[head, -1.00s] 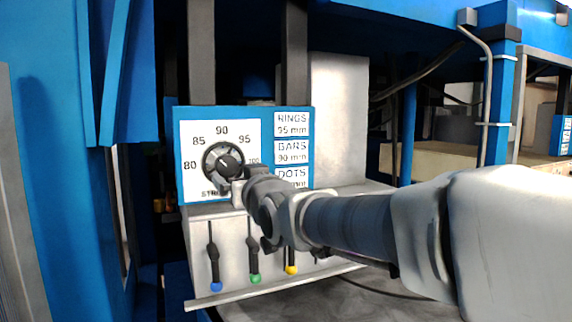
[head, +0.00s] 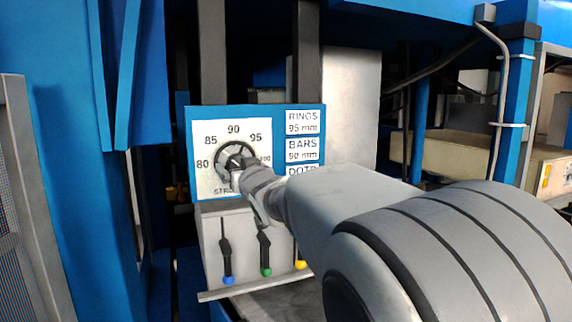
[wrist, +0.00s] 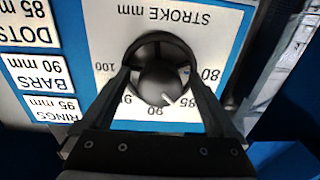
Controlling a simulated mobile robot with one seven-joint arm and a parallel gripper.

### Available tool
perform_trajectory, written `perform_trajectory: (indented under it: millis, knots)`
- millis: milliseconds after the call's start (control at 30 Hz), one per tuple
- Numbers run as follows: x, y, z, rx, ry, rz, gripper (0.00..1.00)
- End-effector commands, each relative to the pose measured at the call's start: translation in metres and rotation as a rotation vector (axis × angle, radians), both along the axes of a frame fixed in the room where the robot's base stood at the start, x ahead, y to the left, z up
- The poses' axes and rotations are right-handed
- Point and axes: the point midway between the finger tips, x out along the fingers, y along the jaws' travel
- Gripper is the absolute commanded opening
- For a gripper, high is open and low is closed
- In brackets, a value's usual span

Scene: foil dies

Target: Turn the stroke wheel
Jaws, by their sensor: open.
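The stroke wheel (head: 236,155) is a dark ring with a round hub on a white dial plate marked 80 to 100, on a blue panel (head: 259,110). In the wrist view the wheel (wrist: 160,84) appears upside down. My gripper (wrist: 162,72) is open, with one finger at each side of the wheel. I cannot tell whether the fingers touch the rim. In the head view my gripper (head: 240,176) covers the lower right of the wheel.
Labels at the panel's right read RINGS 95 mm (head: 302,122), BARS 90 mm (head: 302,150) and DOTS, 85 mm in the wrist view. Below are levers with blue (head: 228,280), green (head: 266,271) and yellow (head: 300,265) knobs, close under my arm. A blue post (head: 50,150) stands left.

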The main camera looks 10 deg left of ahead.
Motion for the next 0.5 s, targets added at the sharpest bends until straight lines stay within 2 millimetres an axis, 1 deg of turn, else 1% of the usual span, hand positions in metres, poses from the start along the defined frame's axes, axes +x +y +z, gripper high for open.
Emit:
perform_trajectory:
  millis: [200, 267, 300, 367, 500]
  knots:
    - [0.0003, -0.0001, 0.0, 0.0, 0.0, 0.0, 0.94]
    - [0.0002, 0.0, -0.0001, 0.0, 0.0, 0.0, 0.85]
    - [0.0002, -0.0001, -0.0001, 0.0, 0.0, 0.0, 0.78]
    - [0.0001, 0.0, -0.0001, 0.0, 0.0, 0.0, 0.67]
    - [0.0001, 0.0, 0.0, 0.0, 0.0, 0.0, 0.42]
